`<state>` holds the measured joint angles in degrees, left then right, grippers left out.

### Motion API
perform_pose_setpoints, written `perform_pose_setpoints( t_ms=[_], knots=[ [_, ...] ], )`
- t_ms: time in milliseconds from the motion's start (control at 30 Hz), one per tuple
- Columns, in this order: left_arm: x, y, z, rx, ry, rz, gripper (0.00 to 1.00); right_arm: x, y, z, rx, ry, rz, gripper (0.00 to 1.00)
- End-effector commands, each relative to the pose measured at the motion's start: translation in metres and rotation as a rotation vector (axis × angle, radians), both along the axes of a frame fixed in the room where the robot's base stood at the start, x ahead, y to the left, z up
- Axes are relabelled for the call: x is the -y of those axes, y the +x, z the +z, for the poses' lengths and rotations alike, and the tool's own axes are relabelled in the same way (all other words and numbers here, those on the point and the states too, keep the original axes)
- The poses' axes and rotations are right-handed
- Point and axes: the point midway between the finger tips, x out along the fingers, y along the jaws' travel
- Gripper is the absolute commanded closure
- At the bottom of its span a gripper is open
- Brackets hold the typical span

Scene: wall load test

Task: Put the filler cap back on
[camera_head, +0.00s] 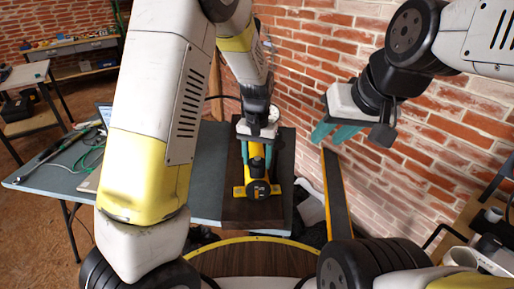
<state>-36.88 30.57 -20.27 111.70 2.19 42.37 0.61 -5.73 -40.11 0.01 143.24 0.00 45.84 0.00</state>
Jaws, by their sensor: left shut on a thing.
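My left gripper (256,158) reaches down over the dark wooden block (236,208). Its teal fingers sit on either side of the upright body of a yellow device (257,189) with a black round front and a flat yellow foot. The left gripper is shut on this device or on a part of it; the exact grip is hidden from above. I cannot make out the filler cap or its opening. My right gripper (333,134) hangs at the upper right before the brick wall, its teal fingers apart with nothing between them.
The block stands at the right end of a grey table (205,190). Cables and a tool (52,158) lie at its left. A yellow-edged dark bar (338,195) leans near the brick wall (400,165). A white mug (461,258) stands lower right.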

Motion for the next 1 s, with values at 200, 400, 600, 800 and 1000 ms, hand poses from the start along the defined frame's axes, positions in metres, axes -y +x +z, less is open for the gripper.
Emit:
perform_pose_setpoints(
  t_ms=[200, 400, 600, 800, 1000],
  knots=[
    [0.0000, 0.0001, 0.0001, 0.000, 0.000, 0.000, 0.85, 0.0000, 0.0000, 0.0000, 0.000, 0.000, 0.000, 0.68],
    [0.0000, 0.0001, 0.0001, 0.000, 0.000, 0.000, 0.20, 0.0000, 0.0000, 0.0000, 0.000, 0.000, 0.000, 0.68],
    [0.0000, 0.0000, 0.0000, 0.000, 0.000, 0.000, 0.13, 0.0000, 0.0000, 0.0000, 0.000, 0.000, 0.000, 0.68],
    [0.0000, 0.0000, 0.0000, 0.000, 0.000, 0.000, 0.00, 0.0000, 0.0000, 0.0000, 0.000, 0.000, 0.000, 0.68],
    [0.0002, 0.0004, 0.0039, 0.002, -0.002, 0.000, 0.00, 0.0000, 0.0000, 0.0000, 0.000, 0.000, 0.000, 0.68]
  ],
)
